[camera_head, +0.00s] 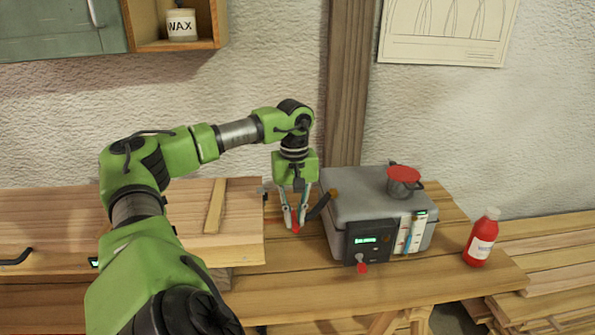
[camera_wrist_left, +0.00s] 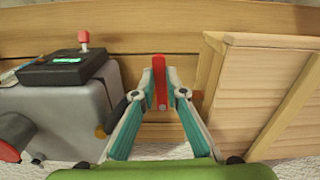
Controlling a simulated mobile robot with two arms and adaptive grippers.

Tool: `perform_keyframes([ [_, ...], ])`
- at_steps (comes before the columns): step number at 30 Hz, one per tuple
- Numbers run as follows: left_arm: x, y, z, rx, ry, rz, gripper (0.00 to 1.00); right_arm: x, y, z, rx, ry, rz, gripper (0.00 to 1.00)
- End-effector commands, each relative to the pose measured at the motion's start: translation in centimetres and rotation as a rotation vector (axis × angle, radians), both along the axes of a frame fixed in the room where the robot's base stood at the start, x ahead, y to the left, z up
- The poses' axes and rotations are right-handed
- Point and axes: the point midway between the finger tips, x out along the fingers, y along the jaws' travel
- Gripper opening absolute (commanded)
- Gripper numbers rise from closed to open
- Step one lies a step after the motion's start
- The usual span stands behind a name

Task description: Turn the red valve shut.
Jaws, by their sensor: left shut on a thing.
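The red valve's lever (camera_head: 295,229) shows at the tips of my left gripper (camera_head: 294,222), in the gap between the wooden box and the grey machine. In the left wrist view the red lever (camera_wrist_left: 160,84) stands between the fingertips of my left gripper (camera_wrist_left: 160,90), which is shut on it. The lever points along the line of the fingers, away from my wrist. The valve's body is mostly hidden behind the fingers. My right gripper is not in view.
The grey machine (camera_head: 345,185) stands close right of my left gripper, with a dark hose stub (camera_head: 319,206) between them. A red-topped pot (camera_head: 403,188) sits on it. A wooden box (camera_head: 236,240) is close left. A red bottle (camera_head: 481,240) stands at the bench's right.

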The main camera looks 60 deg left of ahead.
Motion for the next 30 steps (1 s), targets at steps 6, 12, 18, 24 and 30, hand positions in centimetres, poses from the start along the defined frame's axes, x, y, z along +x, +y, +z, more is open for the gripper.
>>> perform_keyframes([
  [6, -0.2, 0.2, 0.1, 0.002, -0.003, -0.064, 0.0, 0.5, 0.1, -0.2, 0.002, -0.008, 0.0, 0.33],
  [12, -0.3, 0.2, 0.1, 0.002, -0.003, -0.085, 0.0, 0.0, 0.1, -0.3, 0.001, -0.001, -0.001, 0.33],
  [18, -0.3, 0.3, 0.1, 0.003, -0.003, -0.087, 0.0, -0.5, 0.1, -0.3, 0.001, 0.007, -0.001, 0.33],
  [24, -0.3, 0.3, 0.1, 0.003, -0.003, -0.087, 0.29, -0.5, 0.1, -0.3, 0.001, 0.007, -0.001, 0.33],
  [30, -0.3, 0.2, 0.0, 0.002, -0.002, -0.085, 0.29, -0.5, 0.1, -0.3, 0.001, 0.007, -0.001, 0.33],
])
